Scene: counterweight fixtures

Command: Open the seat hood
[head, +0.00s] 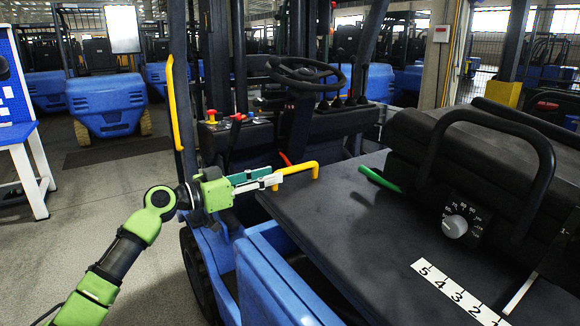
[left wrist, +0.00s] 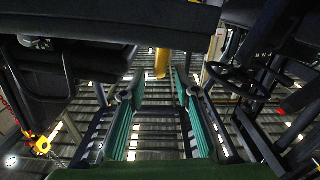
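The seat hood (head: 330,205) is a dark flat panel on the blue forklift, with the black seat (head: 450,160) on it. A yellow bent handle (head: 300,168) stands at the hood's front left corner. My left gripper (head: 277,180) reaches in from the left, its fingertips at the handle's near end. In the left wrist view the teal fingers of my left gripper (left wrist: 158,84) are spread apart. The yellow handle (left wrist: 161,62) shows in line with the gap, around or just beyond the tips; contact cannot be told. My right gripper is not in view.
A steering wheel (head: 306,73) and black levers stand behind the hood. A green rod (head: 378,180) and a round dial (head: 454,226) are on the hood and seat side. Free floor (head: 90,220) lies at left.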

